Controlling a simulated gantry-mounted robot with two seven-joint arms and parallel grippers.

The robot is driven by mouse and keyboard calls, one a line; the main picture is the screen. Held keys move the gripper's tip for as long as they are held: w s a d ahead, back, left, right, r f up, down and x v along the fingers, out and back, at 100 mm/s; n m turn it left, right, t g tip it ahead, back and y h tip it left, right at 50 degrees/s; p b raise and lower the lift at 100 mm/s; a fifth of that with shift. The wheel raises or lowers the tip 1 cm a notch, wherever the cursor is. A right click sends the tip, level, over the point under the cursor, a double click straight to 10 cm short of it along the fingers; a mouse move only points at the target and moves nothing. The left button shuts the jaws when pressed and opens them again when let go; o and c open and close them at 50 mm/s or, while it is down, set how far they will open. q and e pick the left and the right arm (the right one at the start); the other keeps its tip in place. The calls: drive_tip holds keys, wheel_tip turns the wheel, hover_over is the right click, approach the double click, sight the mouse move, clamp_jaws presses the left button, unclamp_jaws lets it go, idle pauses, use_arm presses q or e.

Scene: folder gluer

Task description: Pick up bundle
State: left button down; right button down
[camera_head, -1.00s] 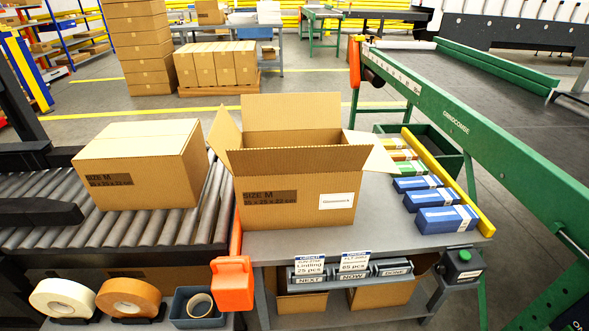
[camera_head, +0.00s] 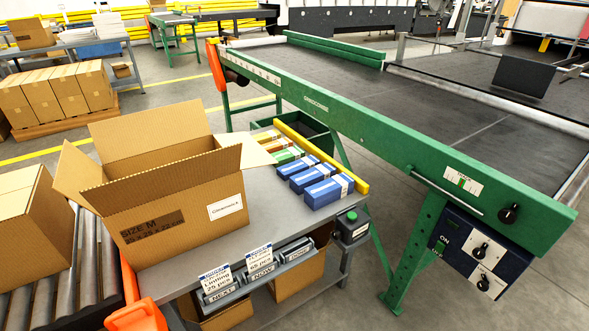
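Several banded bundles lie in a row on the right part of the grey table, along a yellow rail. The nearest blue bundle (camera_head: 325,193) has a white band. Two more blue bundles lie behind it, one of them here (camera_head: 311,178). A green bundle (camera_head: 287,155) and an orange bundle (camera_head: 273,144) lie farther back. An open cardboard box (camera_head: 170,205) marked SIZE M stands to their left, flaps spread. Its inside bottom is hidden. Neither of my grippers shows in this view.
A yellow rail (camera_head: 322,156) runs along the bundles' right side. A green conveyor frame (camera_head: 400,145) stands beyond it. A label holder (camera_head: 262,272) and a green button box (camera_head: 351,225) sit at the table's front edge. Bare table (camera_head: 275,215) lies between box and bundles.

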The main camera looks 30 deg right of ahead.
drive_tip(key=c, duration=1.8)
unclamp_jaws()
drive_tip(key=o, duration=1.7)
